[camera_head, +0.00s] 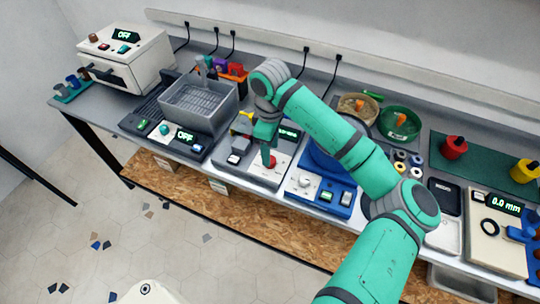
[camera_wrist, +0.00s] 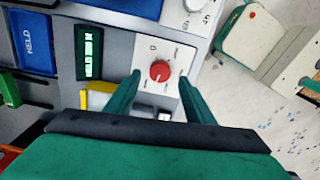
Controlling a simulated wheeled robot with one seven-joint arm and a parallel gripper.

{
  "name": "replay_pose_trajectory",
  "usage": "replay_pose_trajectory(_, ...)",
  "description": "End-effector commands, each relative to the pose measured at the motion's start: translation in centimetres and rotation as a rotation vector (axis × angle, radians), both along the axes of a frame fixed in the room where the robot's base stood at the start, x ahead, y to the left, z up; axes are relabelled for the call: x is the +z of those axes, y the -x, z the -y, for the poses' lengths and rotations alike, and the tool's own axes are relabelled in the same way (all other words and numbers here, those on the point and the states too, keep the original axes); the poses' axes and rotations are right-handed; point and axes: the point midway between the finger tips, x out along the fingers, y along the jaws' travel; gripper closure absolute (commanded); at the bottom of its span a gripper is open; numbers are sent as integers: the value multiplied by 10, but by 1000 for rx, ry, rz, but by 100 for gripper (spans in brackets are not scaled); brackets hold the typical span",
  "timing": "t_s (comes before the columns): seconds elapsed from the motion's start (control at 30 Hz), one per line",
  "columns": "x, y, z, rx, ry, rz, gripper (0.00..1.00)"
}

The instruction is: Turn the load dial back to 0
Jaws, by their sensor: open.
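The load dial (camera_wrist: 160,71) is a round red knob on a pale panel (camera_wrist: 150,100) with small marks and a "0" around it. It also shows in the head view as a red knob (camera_head: 271,161) at the front of a grey machine (camera_head: 238,158). My gripper (camera_wrist: 159,78) is open, one green finger on each side of the knob. A gap shows beside each finger, so it does not grip the knob. In the head view my gripper (camera_head: 266,158) points down at it. The dial's exact setting is too small to read.
A lit green display (camera_wrist: 90,52) stands beside the panel; its text is hard to read. A white dial (camera_wrist: 190,5) lies close by on the adjacent blue machine (camera_head: 325,190). A grey machine with a basket (camera_head: 200,105) is to the left. Open floor lies in front.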

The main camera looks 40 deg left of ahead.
Motion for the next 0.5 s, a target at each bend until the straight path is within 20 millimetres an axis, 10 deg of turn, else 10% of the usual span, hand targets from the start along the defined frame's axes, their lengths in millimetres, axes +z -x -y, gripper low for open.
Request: replay_pose_trajectory(0.5, -37, 0, 0, 0, 0, 0, 51)
